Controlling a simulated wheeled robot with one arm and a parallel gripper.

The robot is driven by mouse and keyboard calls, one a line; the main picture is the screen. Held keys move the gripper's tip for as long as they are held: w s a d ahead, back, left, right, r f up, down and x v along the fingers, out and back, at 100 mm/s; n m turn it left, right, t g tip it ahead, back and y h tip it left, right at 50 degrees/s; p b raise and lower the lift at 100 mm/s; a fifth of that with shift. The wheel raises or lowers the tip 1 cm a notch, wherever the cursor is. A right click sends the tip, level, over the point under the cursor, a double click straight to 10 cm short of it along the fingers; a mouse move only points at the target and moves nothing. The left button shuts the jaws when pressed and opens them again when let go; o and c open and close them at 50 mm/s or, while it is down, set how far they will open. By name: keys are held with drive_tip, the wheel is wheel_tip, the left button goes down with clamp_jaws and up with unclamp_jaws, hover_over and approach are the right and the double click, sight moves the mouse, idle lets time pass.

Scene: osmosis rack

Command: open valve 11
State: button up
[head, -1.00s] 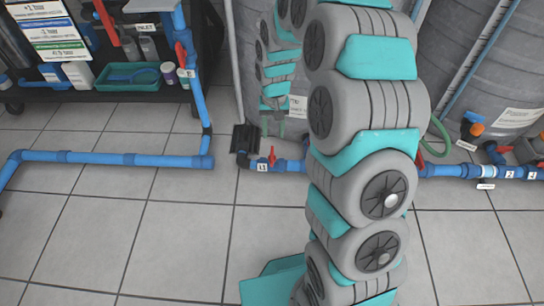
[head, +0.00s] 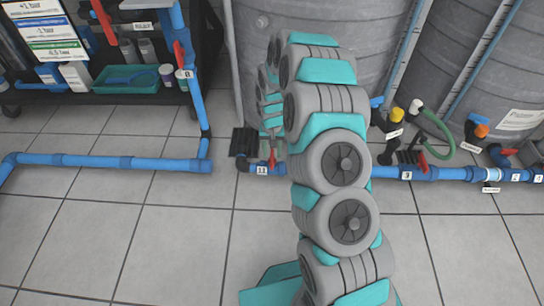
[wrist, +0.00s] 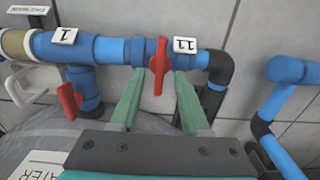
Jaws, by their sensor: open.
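Valve 11 has a red lever handle (wrist: 160,68) on a blue pipe, with a white label "11" (wrist: 184,44) beside it in the wrist view. The handle stands across the pipe line. In the head view the red handle (head: 272,158) shows near the floor, just right of its label (head: 262,169). My gripper (wrist: 159,76) is open, with one green finger on each side of the handle. A gap shows between the handle and each finger. In the head view my gripper (head: 271,132) is partly hidden behind my arm, just above the valve.
Another red valve handle (wrist: 69,101) with label "1" is left in the wrist view. A black elbow (wrist: 219,68) and a separate blue pipe (wrist: 285,100) lie right. Grey tanks (head: 325,40) stand behind. Tiled floor (head: 170,240) in front is clear.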

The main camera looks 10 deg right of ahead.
sight(272, 159)
wheel_tip(272, 159, down, 3)
drive_tip(key=shift+r, duration=0.15)
clamp_jaws()
idle(0.5)
